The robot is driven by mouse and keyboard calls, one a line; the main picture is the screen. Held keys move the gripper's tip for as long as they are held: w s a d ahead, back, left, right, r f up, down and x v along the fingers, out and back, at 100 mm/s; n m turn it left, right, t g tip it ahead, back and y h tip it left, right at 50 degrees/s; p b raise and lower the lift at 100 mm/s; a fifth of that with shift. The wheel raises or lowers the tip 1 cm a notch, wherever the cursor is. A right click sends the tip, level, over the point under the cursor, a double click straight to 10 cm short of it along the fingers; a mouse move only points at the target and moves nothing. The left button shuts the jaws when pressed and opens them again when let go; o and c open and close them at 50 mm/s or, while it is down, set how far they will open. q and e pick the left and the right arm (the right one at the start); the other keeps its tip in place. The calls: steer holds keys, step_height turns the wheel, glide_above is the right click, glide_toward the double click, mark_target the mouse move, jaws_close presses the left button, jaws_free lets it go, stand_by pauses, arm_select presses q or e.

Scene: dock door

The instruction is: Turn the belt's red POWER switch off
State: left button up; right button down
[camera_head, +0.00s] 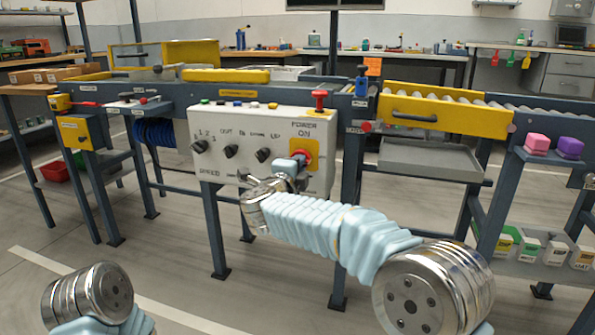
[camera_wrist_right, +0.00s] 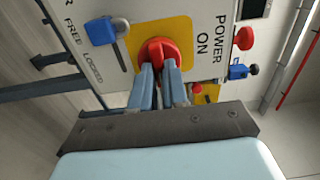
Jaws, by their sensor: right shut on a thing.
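The red POWER switch (camera_head: 302,153) is a rotary knob on a yellow plate (camera_head: 312,146) at the right of the white control panel (camera_head: 215,130). The label above it reads POWER ON. My right gripper (camera_head: 300,160) is at the knob. In the right wrist view the red knob (camera_wrist_right: 158,52) sits between the tips of my blue right fingers (camera_wrist_right: 158,72), which are shut on it. The fingers hide the knob's lower part.
Black selector knobs (camera_head: 231,151) sit left of the switch. A red mushroom button (camera_head: 319,98) stands on top of the panel. In the wrist view a blue-handled lever (camera_wrist_right: 100,30) is beside the yellow plate. A grey tray (camera_head: 430,155) hangs right of the panel.

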steer(key=shift+f, duration=0.1)
stand_by(0.4)
steer(key=c, duration=1.1)
jaws_free()
steer(key=shift+c, duration=0.2)
steer(key=shift+s, duration=0.1)
steer(key=v, duration=1.3)
steer(key=shift+s, duration=0.3)
steer(key=shift+a, duration=0.15)
